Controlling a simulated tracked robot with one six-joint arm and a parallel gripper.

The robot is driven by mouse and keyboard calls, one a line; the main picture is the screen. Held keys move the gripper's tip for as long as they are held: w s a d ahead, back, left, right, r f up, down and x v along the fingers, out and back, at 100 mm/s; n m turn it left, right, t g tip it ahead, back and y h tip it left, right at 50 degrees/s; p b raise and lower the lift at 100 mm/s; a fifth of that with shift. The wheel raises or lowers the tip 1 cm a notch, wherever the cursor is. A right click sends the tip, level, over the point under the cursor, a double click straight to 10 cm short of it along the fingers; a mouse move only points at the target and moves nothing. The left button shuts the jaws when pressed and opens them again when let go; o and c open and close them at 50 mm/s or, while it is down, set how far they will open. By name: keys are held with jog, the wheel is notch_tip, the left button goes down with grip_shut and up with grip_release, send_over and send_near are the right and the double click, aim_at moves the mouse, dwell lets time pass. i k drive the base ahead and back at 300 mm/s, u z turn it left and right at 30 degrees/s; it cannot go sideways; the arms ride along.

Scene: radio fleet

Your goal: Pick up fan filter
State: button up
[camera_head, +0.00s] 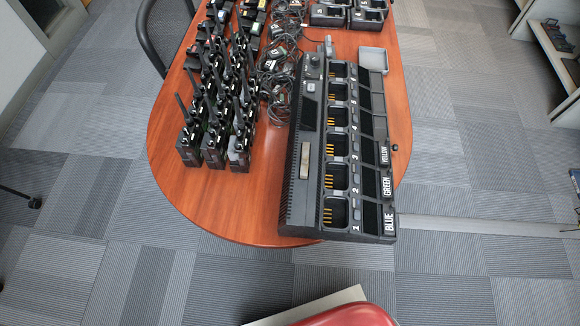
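I cannot tell for sure which thing is the fan filter. A long black multi-bay charger (290,196) lies along the right side of the wooden table, its bays numbered and empty. A flat dark rectangular panel (309,112) and a grey-tan bar (305,163) sit on its left side. A small shallow grey tray-like piece (373,59) lies at the charger's far right end; it may be the filter. My gripper is not in view.
The table (215,203) has a rounded front edge, with bare wood at front left. Several upright radios (212,146), tangled cables (283,60) and small chargers (330,15) stand on it. A chair (147,40) is at back left. Carpet lies around.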

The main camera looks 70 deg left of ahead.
aim_at(305, 161)
jog(key=u, duration=0.05)
jog(key=k, duration=1.7)
jog(key=u, duration=2.1)
jog(key=i, duration=0.9)
jog(key=z, duration=0.05)
